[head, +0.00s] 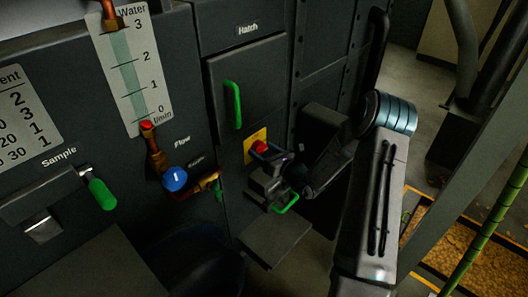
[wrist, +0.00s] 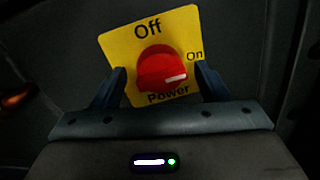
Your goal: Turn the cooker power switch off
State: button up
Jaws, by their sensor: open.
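The power switch is a red rotary knob (wrist: 162,68) on a yellow plate (wrist: 118,42) marked Off at the top, On at the right and Power below. The knob's white mark is at its lower right, on the On side. In the head view the knob (head: 259,147) and plate (head: 249,157) are on the dark panel below the Hatch label. My gripper (wrist: 162,72) is open, with one finger on each side of the knob; I cannot tell whether they touch it. In the head view my gripper (head: 271,157) is at the switch and partly covers the plate.
A green vertical handle (head: 233,104) is above the switch, and a green loop handle (head: 286,203) is below my gripper. A blue knob (head: 174,179) and a green-handled sample lever (head: 102,194) are to the left. A green pole (head: 490,228) stands at the right.

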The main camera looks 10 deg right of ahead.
jog(key=shift+w+a, duration=0.1)
jog(key=shift+w, duration=0.05)
jog(key=c, duration=0.9)
jog(key=shift+f, duration=0.1)
jog(key=n+b, duration=0.6)
jog(key=b, duration=0.2)
jog(key=n+y+b, duration=0.1)
jog(key=n+b, duration=0.5)
jog(key=b, duration=0.2)
jog(key=f+n+b, duration=0.1)
jog(key=n+b, duration=0.5)
jog(key=b, duration=0.3)
jog(key=shift+a+n+y, duration=0.1)
jog(key=shift+n+y, duration=0.2)
jog(key=shift+y, duration=0.1)
jog(key=shift+r+n, duration=0.1)
jog(key=shift+n, duration=0.2)
